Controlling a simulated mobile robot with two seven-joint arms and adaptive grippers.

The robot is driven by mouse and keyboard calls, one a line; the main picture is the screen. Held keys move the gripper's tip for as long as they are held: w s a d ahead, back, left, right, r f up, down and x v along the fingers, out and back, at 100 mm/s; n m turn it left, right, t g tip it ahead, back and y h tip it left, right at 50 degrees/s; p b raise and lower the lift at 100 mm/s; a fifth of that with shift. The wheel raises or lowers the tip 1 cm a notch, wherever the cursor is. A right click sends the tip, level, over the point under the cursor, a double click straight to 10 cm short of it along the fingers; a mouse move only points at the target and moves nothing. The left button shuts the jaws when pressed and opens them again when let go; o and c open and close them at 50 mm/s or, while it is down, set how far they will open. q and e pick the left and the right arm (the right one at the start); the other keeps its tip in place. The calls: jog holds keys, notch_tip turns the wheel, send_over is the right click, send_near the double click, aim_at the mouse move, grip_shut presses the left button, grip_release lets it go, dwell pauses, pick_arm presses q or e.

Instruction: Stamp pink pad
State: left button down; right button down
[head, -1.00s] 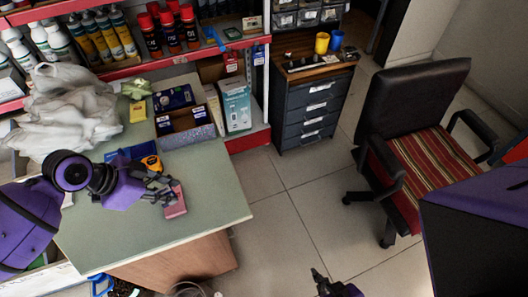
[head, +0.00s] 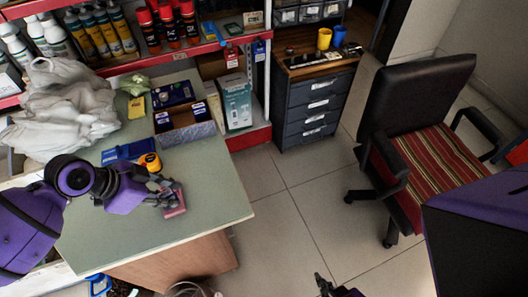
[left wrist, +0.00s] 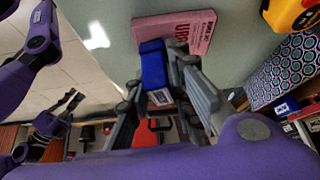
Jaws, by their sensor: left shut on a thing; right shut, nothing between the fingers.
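The pink pad (head: 177,206) lies on the green-grey tabletop near its right side. In the left wrist view the pink pad (left wrist: 205,32) shows dark lettering and is partly covered by a blue block-like stamp (left wrist: 153,64). My left gripper (head: 170,192) is shut on this stamp, with its fingers (left wrist: 165,75) on both sides of it. The stamp overlaps the pad in view; I cannot tell whether they touch. In the head view the stamp is hidden by the fingers. My right gripper (head: 323,286) is shut and empty, low over the floor, away from the table.
A yellow tape measure (head: 150,162) and a blue object (head: 128,151) lie just behind my left gripper. An open box (head: 185,134) stands further back, with white plastic bags (head: 62,108) at the left. The tabletop's front part is clear. A chair (head: 425,150) stands right.

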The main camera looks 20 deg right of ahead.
pick_arm(q)
jog(key=shift+f, duration=0.65)
pick_arm(e)
jog(key=shift+s+f, duration=0.1)
jog(key=shift+f, duration=0.2)
pick_arm(q)
jog(key=shift+f, duration=0.1)
dwell(0.9)
pick_arm(e)
jog(key=shift+r, duration=0.15)
